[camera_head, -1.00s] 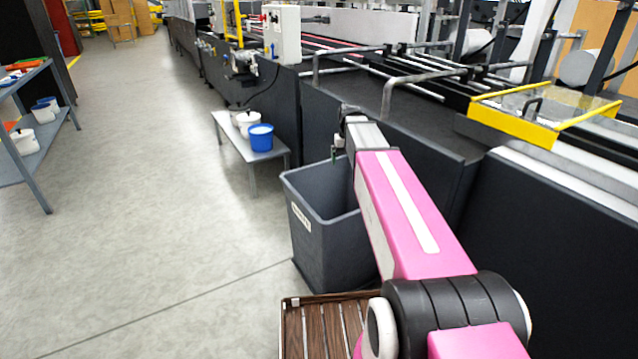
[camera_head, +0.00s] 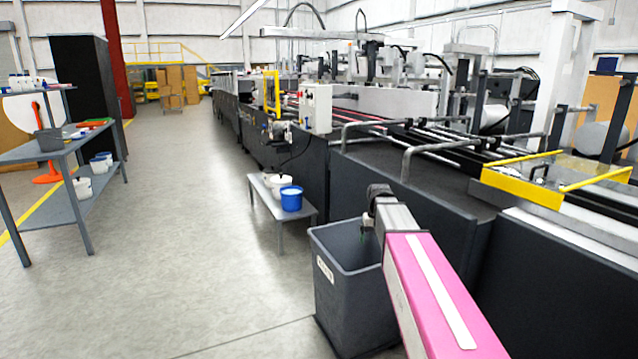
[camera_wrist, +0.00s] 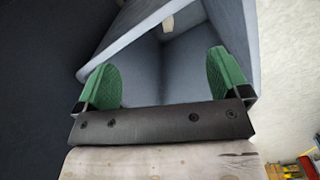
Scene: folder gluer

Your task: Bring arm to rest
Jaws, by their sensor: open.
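My pink arm reaches forward in the head view, with my gripper (camera_head: 371,226) at its far end over the grey bin (camera_head: 340,290). In the wrist view my gripper (camera_wrist: 160,85) shows two green fingers set wide apart with nothing between them. The grey bin's wall (camera_wrist: 130,35) and its open inside lie beyond the fingers in that view. The inside that shows looks empty, though part of it is hidden.
The dark machine (camera_head: 400,165) runs along the right side. A low bench (camera_head: 268,200) with a blue bucket (camera_head: 291,198) and white buckets stands behind the bin. A grey shelf table (camera_head: 60,150) stands at the left. The floor (camera_head: 190,240) between is clear.

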